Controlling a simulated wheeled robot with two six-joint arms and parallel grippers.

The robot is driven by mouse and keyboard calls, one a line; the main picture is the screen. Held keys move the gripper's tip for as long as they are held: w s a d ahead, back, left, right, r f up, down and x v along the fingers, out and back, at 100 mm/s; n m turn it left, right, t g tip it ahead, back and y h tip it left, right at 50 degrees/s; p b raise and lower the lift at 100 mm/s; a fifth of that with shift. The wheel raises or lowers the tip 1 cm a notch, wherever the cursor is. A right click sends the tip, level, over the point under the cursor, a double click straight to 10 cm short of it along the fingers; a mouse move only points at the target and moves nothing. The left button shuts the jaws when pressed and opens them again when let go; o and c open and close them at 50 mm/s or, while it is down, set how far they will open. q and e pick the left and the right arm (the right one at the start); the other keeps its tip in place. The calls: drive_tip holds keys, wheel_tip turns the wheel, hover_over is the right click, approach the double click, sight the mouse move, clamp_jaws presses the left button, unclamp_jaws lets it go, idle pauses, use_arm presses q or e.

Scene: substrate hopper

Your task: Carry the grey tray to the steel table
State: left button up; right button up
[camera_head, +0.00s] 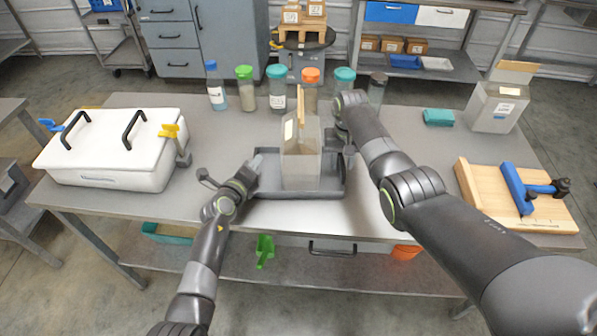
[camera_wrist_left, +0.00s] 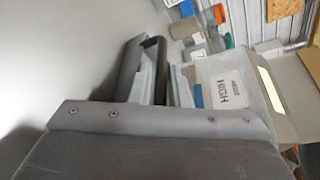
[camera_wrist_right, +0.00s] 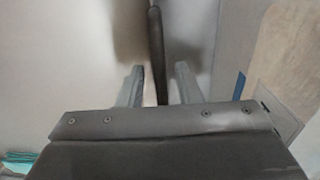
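The grey tray (camera_head: 272,191) lies on the steel-topped table in front of me, a shallow dark tray with raised rims. A clear container (camera_head: 301,165) stands upright in it; its label reads HIGH in the left wrist view (camera_wrist_left: 229,88). My right arm partly hides that side.
A white lidded box (camera_head: 105,155) stands left. Several lidded jars (camera_head: 277,88) line the back edge. A teal block (camera_head: 438,117), another clear container (camera_head: 495,108) and a wooden board with a blue tool (camera_head: 515,197) are at right. A lower shelf (camera_head: 310,268) holds a green scoop.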

use_arm(q)
drive_tip(key=shift+w+d+f, duration=0.1)
drive_tip(key=shift+w+d, duration=0.05)
drive_tip(key=shift+w, duration=0.25)
use_arm(e)
drive_tip(key=shift+f, duration=0.45)
use_arm(q)
clamp_jaws()
use_arm(e)
drive_tip(key=c, duration=0.5)
clamp_jaws()
use_arm(q)
drive_tip(key=shift+w+r, duration=0.1)
drive_tip(key=shift+r, duration=0.1)
use_arm(e)
drive_tip(key=shift+w+r, duration=0.1)
drive_tip(key=shift+r, duration=0.05)
